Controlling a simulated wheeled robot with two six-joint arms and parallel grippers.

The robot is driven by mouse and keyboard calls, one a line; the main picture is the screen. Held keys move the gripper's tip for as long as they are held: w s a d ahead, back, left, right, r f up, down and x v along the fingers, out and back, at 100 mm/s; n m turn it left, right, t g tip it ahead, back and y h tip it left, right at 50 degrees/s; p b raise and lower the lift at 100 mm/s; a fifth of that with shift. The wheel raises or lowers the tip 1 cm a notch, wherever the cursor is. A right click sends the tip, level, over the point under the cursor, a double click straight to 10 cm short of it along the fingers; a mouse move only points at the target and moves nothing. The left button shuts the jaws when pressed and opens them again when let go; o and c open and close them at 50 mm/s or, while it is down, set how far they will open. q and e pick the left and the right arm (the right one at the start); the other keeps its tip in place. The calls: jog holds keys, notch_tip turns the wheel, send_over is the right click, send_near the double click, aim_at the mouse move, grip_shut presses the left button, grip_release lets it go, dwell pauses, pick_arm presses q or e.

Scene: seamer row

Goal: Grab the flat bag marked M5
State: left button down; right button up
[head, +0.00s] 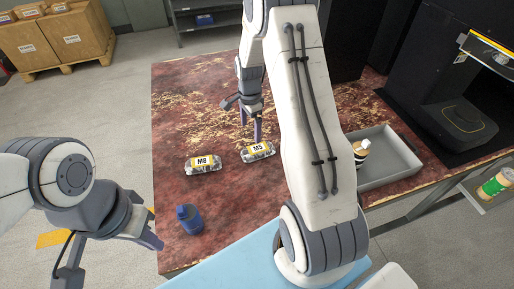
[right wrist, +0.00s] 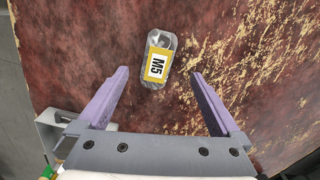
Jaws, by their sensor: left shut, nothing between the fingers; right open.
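The flat bag marked M5 (head: 258,152) lies on the worn red table (head: 180,110). It is clear, with grey contents and a yellow band with a white label. In the right wrist view the M5 bag (right wrist: 157,62) lies lengthwise, ahead of and roughly centred between my open fingers. My right gripper (head: 243,122) is open and empty above the table, close to the bag; its fingers also frame the right wrist view (right wrist: 160,76). My left gripper (head: 150,236) is shut and empty, off the table's left edge.
A similar bag marked M8 (head: 203,164) lies just left of the M5 bag. A grey tray (head: 398,164) with a brown-and-white bottle (head: 362,151) sits to the right, partly behind my right arm.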

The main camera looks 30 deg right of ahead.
aim_at(258, 148)
jog(key=d+f+m, duration=0.1)
jog(key=d+f, duration=0.1)
jog(key=d, duration=0.1)
jog(key=shift+f+m, duration=0.3)
notch_tip(258, 148, down, 4)
jog(key=shift+r, duration=0.15)
jog(key=shift+s+a+f+p, duration=0.1)
jog(key=shift+f+p, duration=0.35)
jog(key=shift+f, duration=1.1)
jog(key=shift+s+a+f+p, duration=0.1)
jog(key=shift+f+p, duration=0.35)
jog(key=shift+f, duration=1.05)
jog(key=c, duration=1.4)
jog(key=shift+w+r, duration=0.1)
jog(key=shift+r, duration=0.1)
